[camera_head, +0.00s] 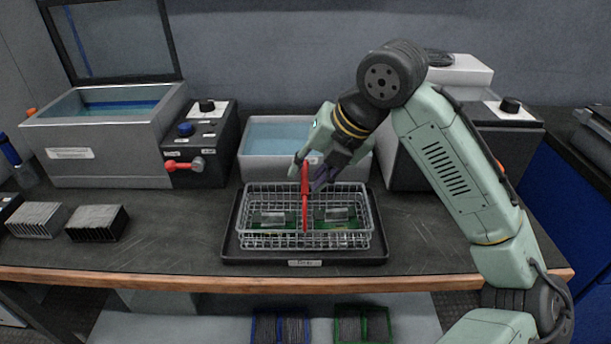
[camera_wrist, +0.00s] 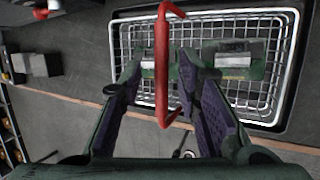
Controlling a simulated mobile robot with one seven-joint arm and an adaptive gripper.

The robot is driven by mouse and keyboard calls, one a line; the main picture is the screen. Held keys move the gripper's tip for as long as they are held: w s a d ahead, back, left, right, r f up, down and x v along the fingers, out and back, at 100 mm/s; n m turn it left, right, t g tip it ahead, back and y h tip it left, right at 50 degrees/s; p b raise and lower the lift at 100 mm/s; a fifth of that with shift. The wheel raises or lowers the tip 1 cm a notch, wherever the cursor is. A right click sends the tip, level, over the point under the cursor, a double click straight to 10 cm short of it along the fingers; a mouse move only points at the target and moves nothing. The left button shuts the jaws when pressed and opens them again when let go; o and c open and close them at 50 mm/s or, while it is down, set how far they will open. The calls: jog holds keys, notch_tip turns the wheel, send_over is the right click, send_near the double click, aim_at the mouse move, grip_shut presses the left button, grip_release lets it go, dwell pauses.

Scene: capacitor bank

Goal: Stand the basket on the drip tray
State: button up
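The wire basket (camera_head: 256,243) stands inside the black drip tray (camera_head: 231,252), and its base looks level on it. It holds green boards with metal blocks (camera_head: 335,215). Its red handle (camera_head: 305,205) rises upright over the middle. In the wrist view the basket (camera_wrist: 275,112) and the red handle (camera_wrist: 162,60) lie ahead of my gripper (camera_wrist: 160,72). My gripper (camera_head: 307,176) is at the top of the handle, its fingers spread on either side with gaps to it. The basket's underside is hidden.
An open-lidded tank (camera_head: 110,140) stands at the left beside a control box (camera_head: 205,140) with a red lever. A basin of pale liquid (camera_head: 265,155) is right behind the tray. Finned blocks (camera_head: 97,223) lie at the left. The bench front is clear.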

jog(key=v, duration=1)
dwell(1.1)
